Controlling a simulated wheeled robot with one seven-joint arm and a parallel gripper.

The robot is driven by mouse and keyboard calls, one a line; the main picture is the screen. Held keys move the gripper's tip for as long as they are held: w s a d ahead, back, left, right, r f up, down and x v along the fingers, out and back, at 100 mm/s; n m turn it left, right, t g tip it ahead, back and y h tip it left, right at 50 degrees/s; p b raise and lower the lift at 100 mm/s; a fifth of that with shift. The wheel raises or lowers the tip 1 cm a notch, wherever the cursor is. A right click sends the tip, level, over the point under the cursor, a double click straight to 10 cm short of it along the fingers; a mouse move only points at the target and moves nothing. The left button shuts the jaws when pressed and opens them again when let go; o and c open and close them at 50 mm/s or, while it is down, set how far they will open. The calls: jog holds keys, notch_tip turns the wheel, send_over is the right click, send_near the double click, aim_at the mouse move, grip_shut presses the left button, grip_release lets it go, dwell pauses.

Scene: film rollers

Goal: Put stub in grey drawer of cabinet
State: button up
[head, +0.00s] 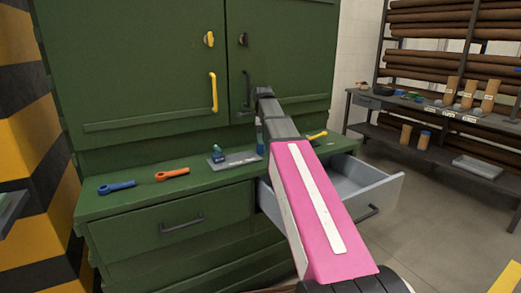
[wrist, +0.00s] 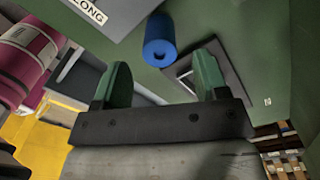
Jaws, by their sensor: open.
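The short blue cylinder (wrist: 160,42), which I take as the stub, is in the wrist view with its holed end facing the camera. My gripper (wrist: 162,62) is open, its two green fingers apart on either side of the near end of the cylinder. I cannot tell whether they touch it. In the head view my arm reaches over the green cabinet's worktop (head: 130,203), and the fingers are hard to make out there. The grey drawer (head: 384,196) is pulled open at the right of the cabinet. My arm hides its left part.
A grey plate marked LONG (wrist: 112,12) lies beside the cylinder. Blue (head: 117,187) and orange (head: 172,174) tools lie on the worktop at left, and a yellow-handled tool (head: 317,135) at right. The closed green drawer (head: 180,222) is at left. A shelf rack (head: 440,110) stands behind right.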

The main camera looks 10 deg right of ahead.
aim_at(261, 146)
jog(key=shift+a+f, duration=0.2)
jog(key=shift+f, duration=2.1)
grip_shut()
jog(key=shift+r, duration=0.15)
